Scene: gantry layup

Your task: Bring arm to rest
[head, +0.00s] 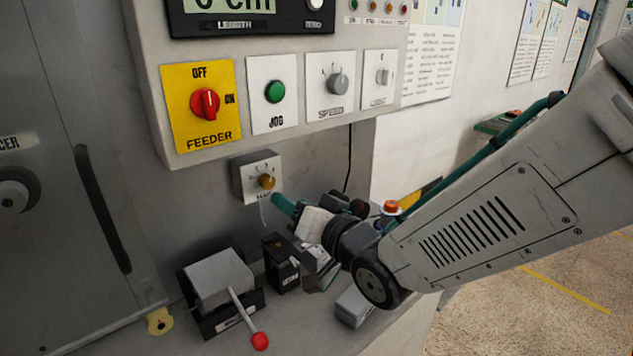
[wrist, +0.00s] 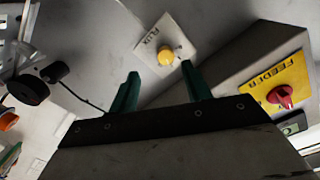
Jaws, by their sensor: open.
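My gripper (wrist: 160,85) has two green fingers, spread apart with nothing between them in the wrist view. In the head view my gripper (head: 283,203) reaches in from the right, its green finger close to a small grey box with a yellow knob (head: 266,181). In the wrist view the yellow knob (wrist: 166,56) lies just beyond the fingertips, and a gap shows between it and them. Whether a finger touches the box cannot be told from the head view. My arm (head: 480,220) stretches across the right of the head view.
Above is a panel with a red feeder switch (head: 205,103), a green jog button (head: 275,91) and a speed knob (head: 338,83). Below, a red-tipped lever (head: 260,341), a small black box (head: 281,262) and a grey block (head: 353,306) stand on the ledge. Open floor lies at right.

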